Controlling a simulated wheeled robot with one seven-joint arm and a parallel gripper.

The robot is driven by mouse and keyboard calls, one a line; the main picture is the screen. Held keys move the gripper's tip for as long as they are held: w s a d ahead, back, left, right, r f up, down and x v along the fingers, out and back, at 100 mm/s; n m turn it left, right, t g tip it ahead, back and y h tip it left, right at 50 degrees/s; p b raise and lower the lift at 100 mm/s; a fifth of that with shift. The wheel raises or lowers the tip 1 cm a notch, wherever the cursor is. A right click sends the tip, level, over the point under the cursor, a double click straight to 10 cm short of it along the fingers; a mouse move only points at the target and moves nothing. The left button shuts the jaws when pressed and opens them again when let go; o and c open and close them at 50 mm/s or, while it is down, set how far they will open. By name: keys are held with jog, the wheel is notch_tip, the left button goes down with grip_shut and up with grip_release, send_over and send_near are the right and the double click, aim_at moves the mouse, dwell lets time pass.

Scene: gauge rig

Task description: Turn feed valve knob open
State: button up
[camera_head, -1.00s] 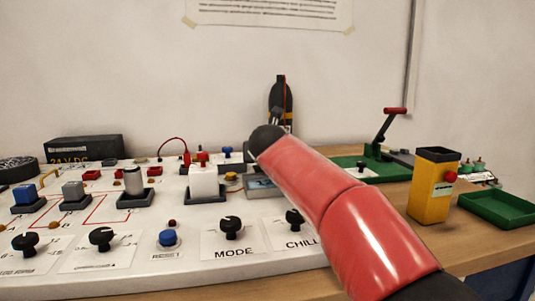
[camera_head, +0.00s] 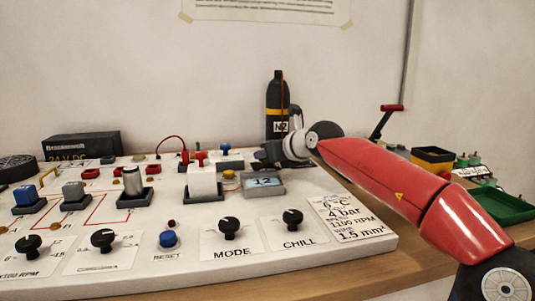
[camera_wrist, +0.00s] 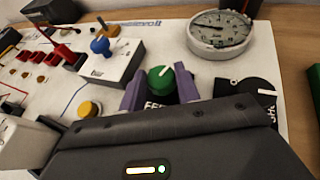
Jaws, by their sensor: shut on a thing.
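The feed valve knob (camera_wrist: 161,77) is a green round knob with a white pointer mark, above a partly hidden label that begins "FEE". My gripper (camera_wrist: 160,92) has its two purple fingers on either side of the knob and is shut on it. In the head view my gripper (camera_head: 268,155) is low over the back right of the white panel, behind the small display. The knob is hidden there.
A round gauge (camera_wrist: 218,32) stands just beyond the knob, and a black dial (camera_wrist: 252,98) lies to its right. A blue-handled valve (camera_wrist: 101,46) is to the left. A black bottle (camera_head: 279,108) stands behind my gripper. A yellow bin (camera_head: 434,160) is at the right.

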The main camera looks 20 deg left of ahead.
jog(key=shift+w+d+n+g+y, duration=0.15)
jog(key=shift+n+g+y, duration=0.25)
jog(key=shift+n+g, duration=0.2)
jog(key=shift+g, duration=0.3)
jog(key=o, duration=1)
jog(key=shift+b+v, duration=0.6)
jog(key=shift+v, duration=3.2)
